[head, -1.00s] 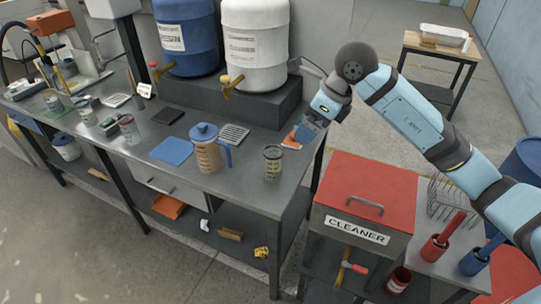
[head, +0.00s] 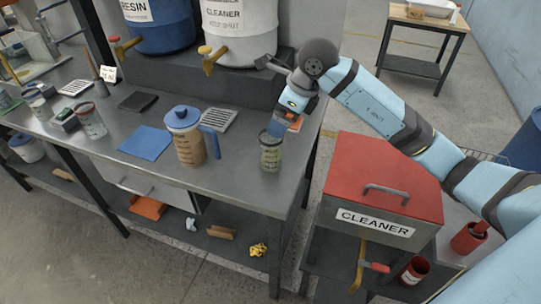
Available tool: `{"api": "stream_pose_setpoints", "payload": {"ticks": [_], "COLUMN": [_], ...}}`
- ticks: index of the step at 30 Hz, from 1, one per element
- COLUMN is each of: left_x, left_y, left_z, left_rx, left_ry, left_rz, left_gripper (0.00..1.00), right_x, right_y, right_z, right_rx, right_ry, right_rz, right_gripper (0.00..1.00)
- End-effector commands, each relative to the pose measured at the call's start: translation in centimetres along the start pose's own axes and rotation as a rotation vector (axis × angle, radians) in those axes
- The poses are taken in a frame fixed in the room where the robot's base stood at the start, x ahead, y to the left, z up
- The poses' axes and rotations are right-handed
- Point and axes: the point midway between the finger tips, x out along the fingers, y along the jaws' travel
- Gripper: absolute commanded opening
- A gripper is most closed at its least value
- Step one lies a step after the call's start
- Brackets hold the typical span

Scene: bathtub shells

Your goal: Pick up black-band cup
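A clear graduated cup with a dark band near its rim (head: 270,155) stands upright near the right end of the grey workbench (head: 240,185). It has greenish markings on its side. My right gripper (head: 277,128) comes in from the right and points down just above and behind this cup's rim. Its fingers are small and partly hidden, so I cannot tell whether they are open or touch the cup. Two other clear cups, one with a reddish band (head: 91,121) and one farther left (head: 39,104), stand on the left part of the bench. My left gripper is not in view.
A blue-lidded pitcher (head: 188,138) stands left of the cup, with a blue mat (head: 146,141) beside it. Resin (head: 160,25) and cleaner (head: 238,30) drums with taps stand behind. A red-lidded cleaner box (head: 380,175) is to the right, beyond a gap.

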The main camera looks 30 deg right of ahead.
Motion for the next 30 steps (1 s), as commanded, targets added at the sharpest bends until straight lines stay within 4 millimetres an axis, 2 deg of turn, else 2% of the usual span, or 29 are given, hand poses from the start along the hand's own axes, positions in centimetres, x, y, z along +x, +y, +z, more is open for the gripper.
{"api": "stream_pose_setpoints", "payload": {"ticks": [1, 6, 13, 21, 30], "left_x": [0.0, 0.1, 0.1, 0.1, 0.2], "left_y": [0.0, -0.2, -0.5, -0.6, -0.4], "left_z": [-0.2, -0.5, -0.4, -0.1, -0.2], "left_rx": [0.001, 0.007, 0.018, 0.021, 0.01], "left_ry": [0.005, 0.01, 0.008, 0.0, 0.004], "left_rz": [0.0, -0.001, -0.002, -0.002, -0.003], "left_gripper": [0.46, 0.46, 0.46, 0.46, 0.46], "right_x": [1.1, 3.8, 5.5, 9.3, 10.0], "right_y": [0.1, 0.0, 0.0, -0.2, -0.3], "right_z": [0.0, 0.0, 0.1, 0.1, 0.1], "right_rx": [0.002, 0.002, 0.001, 0.001, 0.0], "right_ry": [0.001, 0.0, 0.0, 0.0, 0.0], "right_rz": [0.005, 0.003, 0.002, 0.002, 0.0], "right_gripper": [0.96, 0.96, 0.96, 0.96, 0.96]}}
